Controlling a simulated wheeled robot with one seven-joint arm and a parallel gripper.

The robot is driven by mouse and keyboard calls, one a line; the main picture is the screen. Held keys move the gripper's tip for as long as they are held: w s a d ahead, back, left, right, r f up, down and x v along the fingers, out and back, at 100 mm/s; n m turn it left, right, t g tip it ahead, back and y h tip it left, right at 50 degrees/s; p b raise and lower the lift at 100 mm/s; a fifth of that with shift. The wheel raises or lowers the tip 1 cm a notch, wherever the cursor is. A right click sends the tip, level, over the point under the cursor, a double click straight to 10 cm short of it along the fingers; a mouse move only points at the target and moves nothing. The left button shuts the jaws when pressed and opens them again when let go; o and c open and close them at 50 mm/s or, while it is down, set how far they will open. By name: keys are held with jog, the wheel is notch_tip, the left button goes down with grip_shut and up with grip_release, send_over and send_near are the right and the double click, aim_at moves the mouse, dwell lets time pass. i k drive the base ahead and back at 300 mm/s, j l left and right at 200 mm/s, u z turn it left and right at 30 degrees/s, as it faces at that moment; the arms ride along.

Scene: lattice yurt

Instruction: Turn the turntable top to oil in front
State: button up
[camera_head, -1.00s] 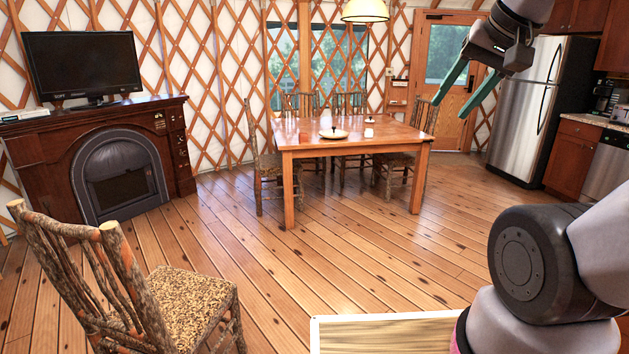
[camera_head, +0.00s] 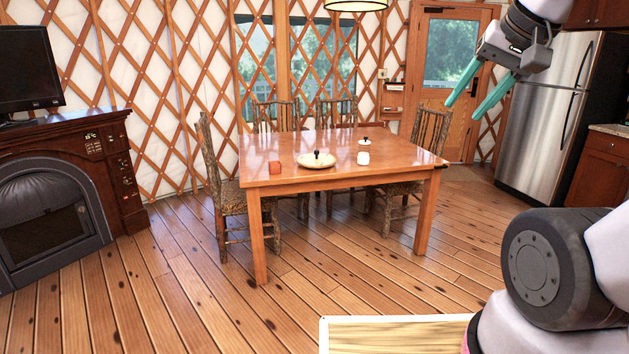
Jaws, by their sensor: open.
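A dining table (camera_head: 350,148) stands ahead of me. On it lies a pale round disc (camera_head: 317,164) with a small dark upright piece (camera_head: 317,154) at its middle; this looks like the turntable. An orange-red cup-like block (camera_head: 275,168) is to its left. A small white jar (camera_head: 363,158) is to its right, with a small pale round thing with a dark knob (camera_head: 365,141) behind it. I cannot tell which thing is the oil. My gripper (camera_head: 463,111) is open and empty, raised at the upper right, apart from the table things.
Several wooden chairs (camera_head: 228,195) stand around the table. A fireplace (camera_head: 60,205) with a television (camera_head: 28,70) is at the left, a steel fridge (camera_head: 545,120) at the right. The plank floor (camera_head: 340,270) before the table is clear. A lamp (camera_head: 356,4) hangs above.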

aim_at(316, 160)
jog(key=i+u, duration=0.3)
jog(key=i, duration=0.55)
jog(key=i+l+u, duration=0.15)
jog(key=i+u, duration=0.2)
jog(key=i, duration=0.5)
jog(key=i+j, duration=0.15)
jog(key=i, duration=0.25)
jog(key=i+j+z, duration=0.1)
jog(key=i, duration=0.35)
jog(key=i+j+z, duration=0.5)
jog(key=j, duration=0.2)
jog(key=i+j+z, duration=0.3)
jog(key=j, duration=0.1)
